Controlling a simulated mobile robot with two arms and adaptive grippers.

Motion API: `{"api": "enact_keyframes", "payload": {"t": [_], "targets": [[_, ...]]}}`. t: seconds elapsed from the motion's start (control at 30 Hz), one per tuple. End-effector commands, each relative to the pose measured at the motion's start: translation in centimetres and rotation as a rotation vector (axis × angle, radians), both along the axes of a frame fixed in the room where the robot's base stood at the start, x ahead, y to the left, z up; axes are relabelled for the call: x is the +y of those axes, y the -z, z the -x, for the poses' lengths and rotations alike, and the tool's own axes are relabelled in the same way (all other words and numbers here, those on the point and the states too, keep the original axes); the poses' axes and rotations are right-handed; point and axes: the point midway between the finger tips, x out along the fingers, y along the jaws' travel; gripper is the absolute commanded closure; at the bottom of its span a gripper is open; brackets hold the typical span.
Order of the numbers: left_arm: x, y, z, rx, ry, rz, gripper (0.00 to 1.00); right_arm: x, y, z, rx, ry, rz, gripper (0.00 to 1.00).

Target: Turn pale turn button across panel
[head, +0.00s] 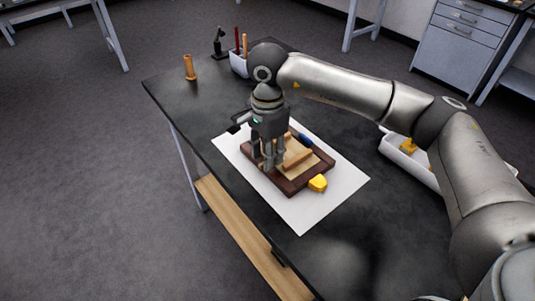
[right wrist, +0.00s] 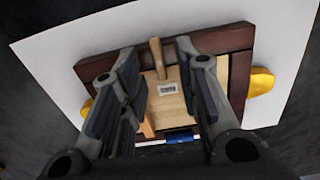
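A dark brown wooden frame (head: 291,187) holds a light wood panel (head: 312,163) and lies on a white sheet. In the right wrist view, a pale turn button (right wrist: 157,58) reaches from the frame's rail (right wrist: 105,62) onto the panel, above a small printed label (right wrist: 167,89). A second pale wooden piece (right wrist: 147,127) is partly hidden by a finger. My right gripper (head: 268,166) points down over the frame. In the wrist view its fingers (right wrist: 156,50) are spread, one on each side of the turn button, with gaps visible. My left gripper is out of view.
A white sheet (head: 306,218) covers the dark table (head: 345,235). A white bin (head: 397,151) stands right; an orange cylinder (head: 189,67) stands at the back left.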

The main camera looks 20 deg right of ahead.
Motion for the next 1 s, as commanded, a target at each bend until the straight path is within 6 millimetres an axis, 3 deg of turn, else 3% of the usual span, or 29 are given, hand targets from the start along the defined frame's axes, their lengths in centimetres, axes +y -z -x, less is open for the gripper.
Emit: {"api": "enact_keyframes", "payload": {"t": [0.3, 0.5, 0.7, 1.0], "targets": [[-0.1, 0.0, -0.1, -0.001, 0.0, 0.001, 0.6, 0.0, -6.7, -0.1, -0.005, 0.0, -0.001, 0.7], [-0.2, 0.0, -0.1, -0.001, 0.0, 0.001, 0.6, 0.0, -9.8, -0.1, -0.003, 0.001, 0.0, 0.7], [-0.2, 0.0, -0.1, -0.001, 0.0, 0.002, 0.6, 0.0, -10.9, 0.0, -0.001, 0.0, 0.0, 0.7], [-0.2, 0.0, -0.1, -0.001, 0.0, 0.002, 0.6, 0.0, -10.9, 0.0, -0.001, 0.0, 0.001, 0.7]]}}
